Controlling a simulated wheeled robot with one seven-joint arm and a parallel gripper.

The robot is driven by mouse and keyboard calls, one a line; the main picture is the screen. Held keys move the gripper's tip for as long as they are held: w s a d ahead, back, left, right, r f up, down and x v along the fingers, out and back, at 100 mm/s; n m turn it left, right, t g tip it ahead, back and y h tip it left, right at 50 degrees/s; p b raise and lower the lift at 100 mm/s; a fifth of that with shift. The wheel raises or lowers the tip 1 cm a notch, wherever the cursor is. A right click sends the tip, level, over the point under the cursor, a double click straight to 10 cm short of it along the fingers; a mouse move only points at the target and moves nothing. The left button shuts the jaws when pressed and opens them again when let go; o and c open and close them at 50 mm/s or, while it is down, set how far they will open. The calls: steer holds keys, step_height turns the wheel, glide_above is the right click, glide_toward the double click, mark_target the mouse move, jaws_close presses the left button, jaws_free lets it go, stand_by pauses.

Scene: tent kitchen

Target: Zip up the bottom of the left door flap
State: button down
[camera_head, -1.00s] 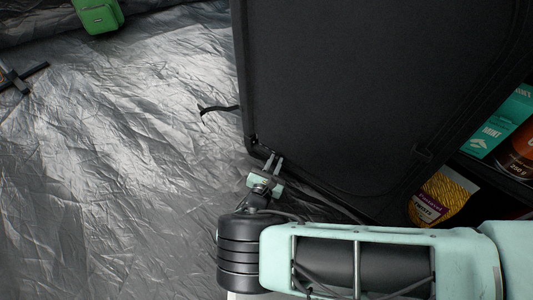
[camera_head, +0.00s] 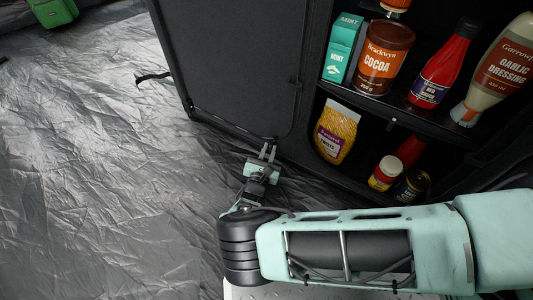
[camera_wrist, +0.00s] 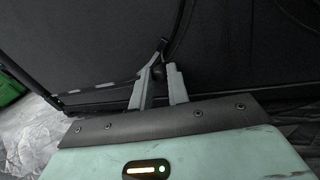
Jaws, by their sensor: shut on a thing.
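The left door flap (camera_head: 235,65) is a dark fabric panel with a raised border, standing at the upper middle of the head view. It fills most of the wrist view (camera_wrist: 100,40) as a dark wall. My gripper (camera_head: 268,151) is at the flap's bottom edge, right of its lower left corner. In the wrist view the two fingers (camera_wrist: 160,72) are close together and shut on a small dark zip pull (camera_wrist: 163,46). The part between the fingers is mostly hidden. The zip line itself is too dark to follow.
Right of the flap, an open fabric cupboard holds a mint box (camera_head: 342,48), a cocoa jar (camera_head: 384,58), a red bottle (camera_head: 444,65), a dressing bottle (camera_head: 500,70) and a yellow snack bag (camera_head: 336,132). A green case (camera_head: 53,12) is far left. Wrinkled silver floor (camera_head: 90,170) is clear.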

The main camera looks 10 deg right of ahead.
steer(key=shift+s+d, duration=0.3)
steer(key=shift+d, duration=0.05)
steer(key=shift+f, duration=0.1)
steer(key=c, duration=1.3)
jaws_free()
steer(key=shift+s+a, duration=0.1)
